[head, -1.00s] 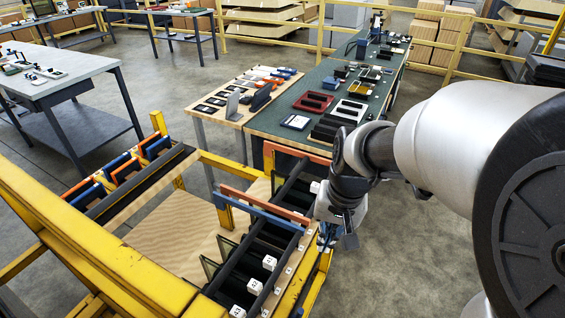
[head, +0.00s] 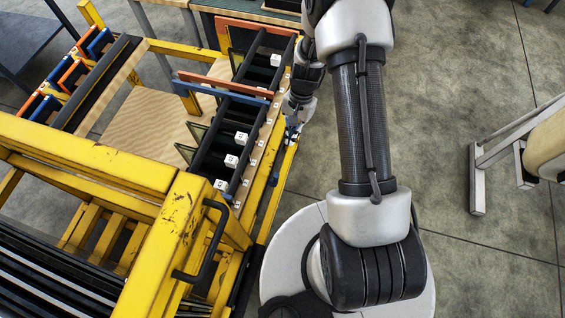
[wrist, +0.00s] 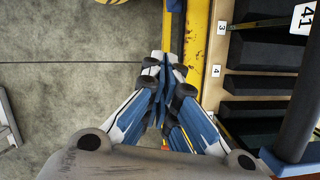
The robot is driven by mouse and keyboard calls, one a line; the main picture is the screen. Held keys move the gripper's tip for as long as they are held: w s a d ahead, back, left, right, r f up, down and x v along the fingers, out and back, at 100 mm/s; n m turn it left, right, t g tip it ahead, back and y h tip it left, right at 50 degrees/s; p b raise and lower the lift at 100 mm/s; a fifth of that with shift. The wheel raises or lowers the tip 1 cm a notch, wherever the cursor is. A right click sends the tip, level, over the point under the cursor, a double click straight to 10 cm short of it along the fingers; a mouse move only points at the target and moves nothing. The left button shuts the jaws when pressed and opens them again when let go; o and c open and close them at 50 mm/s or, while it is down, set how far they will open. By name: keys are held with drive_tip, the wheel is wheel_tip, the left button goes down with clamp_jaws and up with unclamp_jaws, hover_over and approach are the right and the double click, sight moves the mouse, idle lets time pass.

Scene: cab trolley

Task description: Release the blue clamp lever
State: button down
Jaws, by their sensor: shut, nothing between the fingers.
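The blue clamp lever (head: 274,176) appears as a small blue piece at the outer side of the trolley's yellow rail in the head view. In the wrist view a blue piece (wrist: 174,5), likely the same lever, is cut off by the top edge. My gripper (head: 292,130) hangs by the rail, farther along it than the lever. In the wrist view my gripper (wrist: 166,65), with blue and white fingers, is shut and empty over the rail edge. Its tips are apart from the blue piece. The lever's full shape and angle cannot be made out.
The yellow trolley (head: 180,215) has a black handle (head: 205,240), dark slots and white number tags (head: 231,160). A dark bar (wrist: 298,120) stands close right of my gripper in the wrist view. Open floor (head: 450,240) lies right of the trolley. A grey-framed stand (head: 478,180) is at far right.

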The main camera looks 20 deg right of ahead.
drive_tip(key=s+a+f+b, duration=0.4)
drive_tip(key=f, duration=0.5)
drive_tip(key=shift+s+a+f, duration=0.25)
drive_tip(key=shift+a, duration=0.15)
